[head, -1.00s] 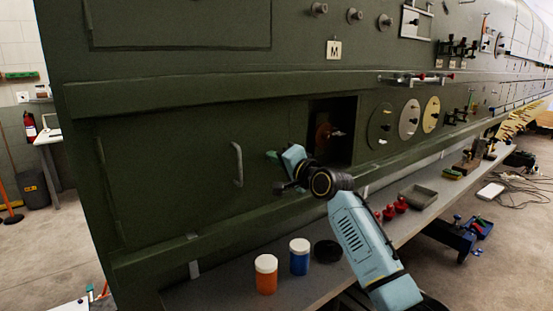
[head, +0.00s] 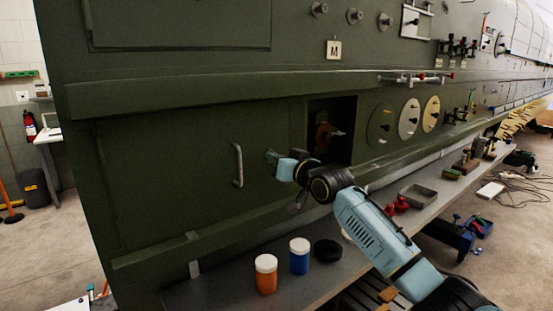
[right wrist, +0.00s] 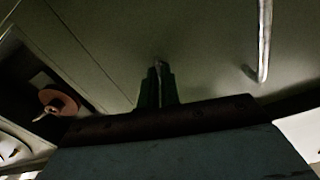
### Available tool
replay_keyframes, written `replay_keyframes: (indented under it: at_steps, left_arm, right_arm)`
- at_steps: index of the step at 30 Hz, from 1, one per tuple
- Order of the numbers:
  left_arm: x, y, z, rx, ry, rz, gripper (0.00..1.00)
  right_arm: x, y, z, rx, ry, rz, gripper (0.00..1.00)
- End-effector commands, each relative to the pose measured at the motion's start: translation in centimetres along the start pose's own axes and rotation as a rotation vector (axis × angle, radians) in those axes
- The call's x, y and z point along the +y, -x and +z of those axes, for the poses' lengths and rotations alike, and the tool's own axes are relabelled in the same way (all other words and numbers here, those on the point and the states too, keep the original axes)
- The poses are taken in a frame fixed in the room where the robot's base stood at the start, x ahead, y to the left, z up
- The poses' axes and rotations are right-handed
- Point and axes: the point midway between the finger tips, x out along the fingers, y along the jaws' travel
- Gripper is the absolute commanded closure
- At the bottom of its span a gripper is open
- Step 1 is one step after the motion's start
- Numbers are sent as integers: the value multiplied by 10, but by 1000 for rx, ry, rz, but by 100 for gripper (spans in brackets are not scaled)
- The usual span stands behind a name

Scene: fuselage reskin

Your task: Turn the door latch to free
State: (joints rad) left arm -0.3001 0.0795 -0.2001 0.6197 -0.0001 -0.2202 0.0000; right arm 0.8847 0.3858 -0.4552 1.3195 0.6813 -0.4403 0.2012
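The green door (head: 180,190) is a flat panel with a vertical bar handle (head: 238,165); the handle also shows in the right wrist view (right wrist: 264,40). My right gripper (head: 271,157) is at the door face, right of the handle and left of the square opening. In the right wrist view its dark green fingers (right wrist: 158,85) are close together around a thin grey strip, which looks like the door latch (right wrist: 158,72). The fingers hide most of the latch, so its exact angle is unclear. My left gripper is not in view.
The square opening (head: 345,110) holds a reddish disc (head: 324,136). Round dials (head: 409,118) are to its right. Below, a grey shelf (head: 215,292) carries an orange jar (head: 266,275), a blue jar (head: 299,257), a black round lid (head: 327,251) and a grey tray (head: 418,195).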

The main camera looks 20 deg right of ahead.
Motion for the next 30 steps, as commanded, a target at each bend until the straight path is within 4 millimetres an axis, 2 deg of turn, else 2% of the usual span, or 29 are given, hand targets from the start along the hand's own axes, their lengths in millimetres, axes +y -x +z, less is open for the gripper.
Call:
replay_keyframes:
  at_steps: [12, 30]
  left_arm:
    - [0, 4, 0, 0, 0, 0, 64]
    - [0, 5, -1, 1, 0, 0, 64]
  right_arm:
    - [0, 0, 0, 0, 205, 0, 100]
    - [0, 0, -1, 1, 239, 1, 100]
